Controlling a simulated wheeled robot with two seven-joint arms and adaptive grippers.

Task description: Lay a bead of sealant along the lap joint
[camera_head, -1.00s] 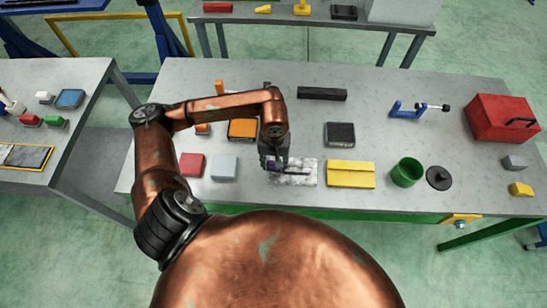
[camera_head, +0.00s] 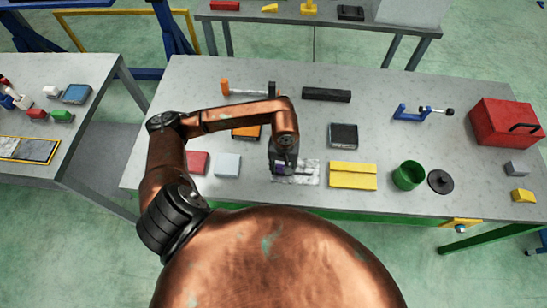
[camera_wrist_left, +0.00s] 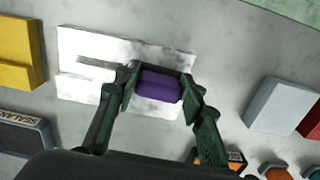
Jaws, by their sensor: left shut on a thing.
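My left gripper (camera_head: 283,169) is shut on a small purple block-like thing (camera_wrist_left: 158,88), which sits between its two fingers in the left wrist view. The gripper is over the left part of a whitish, marbled metal panel (camera_head: 308,176). In the left wrist view the panel (camera_wrist_left: 85,88) has a lengthwise step like a lap joint, and a dark grey strip (camera_wrist_left: 97,64) lies along it, ending near a finger. Whether the purple thing touches the panel cannot be told. A dark pad in a frame (camera_head: 343,135) reads "SEALANT" in the left wrist view (camera_wrist_left: 22,130). My right gripper is not in view.
A yellow stepped panel (camera_head: 353,176) lies right of the whitish panel. A pale blue block (camera_head: 227,165) and a red block (camera_head: 197,162) lie left.

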